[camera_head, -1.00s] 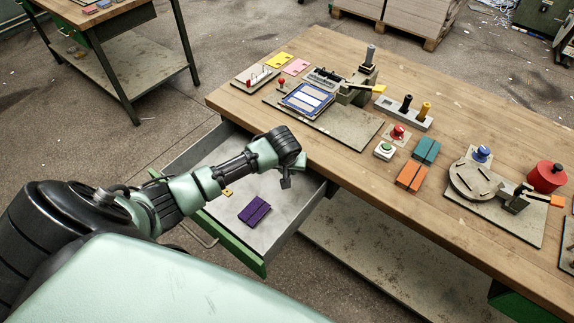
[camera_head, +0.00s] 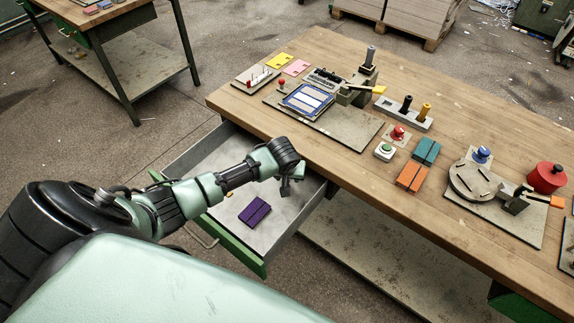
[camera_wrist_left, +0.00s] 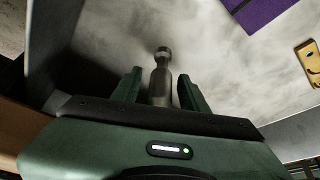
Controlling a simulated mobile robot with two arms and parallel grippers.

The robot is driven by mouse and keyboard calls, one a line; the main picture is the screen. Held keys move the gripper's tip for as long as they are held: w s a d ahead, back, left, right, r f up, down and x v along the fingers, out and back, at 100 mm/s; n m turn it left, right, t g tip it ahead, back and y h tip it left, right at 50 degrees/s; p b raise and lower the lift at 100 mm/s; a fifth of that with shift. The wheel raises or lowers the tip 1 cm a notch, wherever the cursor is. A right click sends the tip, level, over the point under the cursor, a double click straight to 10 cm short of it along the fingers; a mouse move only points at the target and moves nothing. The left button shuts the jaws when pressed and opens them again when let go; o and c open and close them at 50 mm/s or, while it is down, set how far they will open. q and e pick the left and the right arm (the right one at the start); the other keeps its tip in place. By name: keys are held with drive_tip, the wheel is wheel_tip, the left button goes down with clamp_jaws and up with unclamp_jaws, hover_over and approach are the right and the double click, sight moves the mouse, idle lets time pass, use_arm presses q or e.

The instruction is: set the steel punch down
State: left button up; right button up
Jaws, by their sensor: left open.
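The steel punch (camera_wrist_left: 162,78) is a grey metal piece with a narrow neck and a rounded end. In the left wrist view it lies between the two green fingers of my left gripper (camera_wrist_left: 160,76), with gaps visible on both sides. My left gripper (camera_head: 289,187) is open, low inside the open drawer (camera_head: 190,157) near its right side. The punch's rear end is hidden by the gripper body, and I cannot tell how it touches the drawer floor. My right gripper is not in view.
A purple block (camera_head: 255,211) and a small yellow tag (camera_wrist_left: 310,56) lie in the drawer. The workbench edge (camera_head: 330,171) is close to the right of my gripper.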

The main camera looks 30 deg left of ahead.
use_arm(q)
drive_tip(key=v, duration=1.2)
drive_tip(key=shift+p, duration=0.45)
drive_tip(key=shift+w+r, duration=0.1)
